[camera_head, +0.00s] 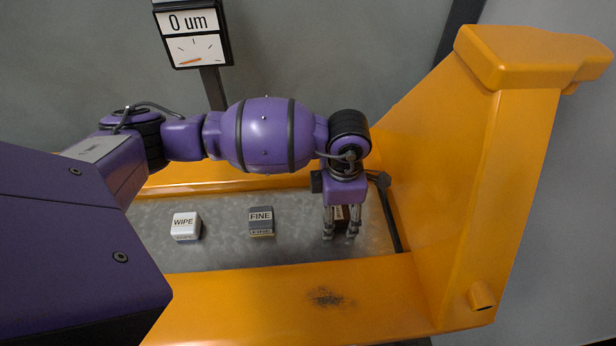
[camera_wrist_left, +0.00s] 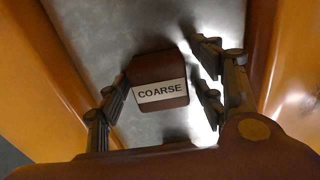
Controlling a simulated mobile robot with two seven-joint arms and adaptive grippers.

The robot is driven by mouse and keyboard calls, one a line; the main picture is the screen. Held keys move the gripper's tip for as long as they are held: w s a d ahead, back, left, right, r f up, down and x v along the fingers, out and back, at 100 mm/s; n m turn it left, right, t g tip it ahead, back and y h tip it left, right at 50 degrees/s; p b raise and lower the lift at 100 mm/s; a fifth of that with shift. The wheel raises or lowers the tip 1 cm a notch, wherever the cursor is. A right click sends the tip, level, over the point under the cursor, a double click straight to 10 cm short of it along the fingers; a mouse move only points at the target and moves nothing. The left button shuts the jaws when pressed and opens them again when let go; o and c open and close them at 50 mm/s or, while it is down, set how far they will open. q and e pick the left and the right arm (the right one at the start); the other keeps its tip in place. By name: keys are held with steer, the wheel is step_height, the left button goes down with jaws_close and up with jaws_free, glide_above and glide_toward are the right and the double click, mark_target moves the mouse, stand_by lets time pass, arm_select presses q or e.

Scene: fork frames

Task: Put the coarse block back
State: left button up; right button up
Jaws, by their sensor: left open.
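The coarse block is dark red-brown with a white COARSE label; in the head view it (camera_head: 341,214) sits at the right end of the grey metal tray (camera_head: 225,256), partly hidden by my fingers. My left gripper (camera_head: 341,236) points down over it, open, with fingers on either side. In the left wrist view the coarse block (camera_wrist_left: 158,72) lies between the fingers. The left-hand finger is close to it; I cannot tell whether they touch. A clear gap separates it from the right-hand fingers. My right gripper is not in view.
A grey FINE block (camera_head: 261,221) and a white WIPE block (camera_head: 186,226) stand left in the tray. An orange frame (camera_head: 440,160) surrounds the tray and rises high at right. A gauge display (camera_head: 193,35) reads 0 um. A dark smudge (camera_head: 326,297) marks the front orange beam.

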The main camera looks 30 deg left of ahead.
mark_target(338, 210)
arm_select(q)
step_height(338, 210, up, 12)
steer(key=shift+r, duration=0.25)
stand_by(0.6)
